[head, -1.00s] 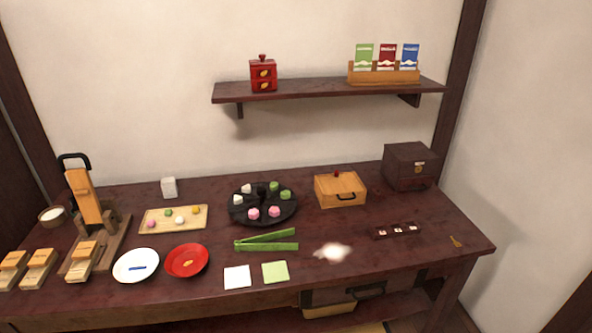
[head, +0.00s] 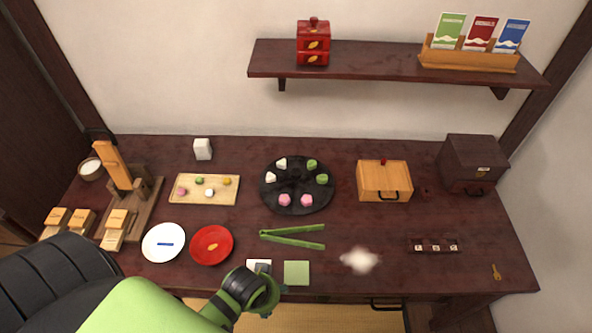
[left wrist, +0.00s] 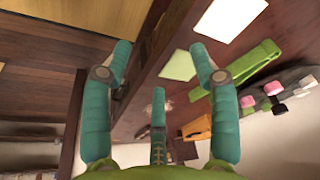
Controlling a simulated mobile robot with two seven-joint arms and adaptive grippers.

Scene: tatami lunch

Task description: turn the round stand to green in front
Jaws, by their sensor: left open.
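The round stand (head: 296,190) is black and sits on the table's back middle. Two pink sweets (head: 295,200) are at its front, two green ones (head: 317,172) at its right and back right, and two white ones (head: 276,170) at its left and back left. My left gripper (head: 262,292) is over the table's front edge, in front of the stand and well apart from it. In the left wrist view its fingers (left wrist: 160,70) are spread and empty, and the stand (left wrist: 300,76) shows at the right. My right gripper is not in view.
Green tongs (head: 292,236) lie between the stand and my left gripper. A green square (head: 296,273), red plate (head: 211,245) and white plate (head: 164,243) are near the front. A wooden board (head: 205,199) is left of the stand, a wooden box (head: 384,182) right.

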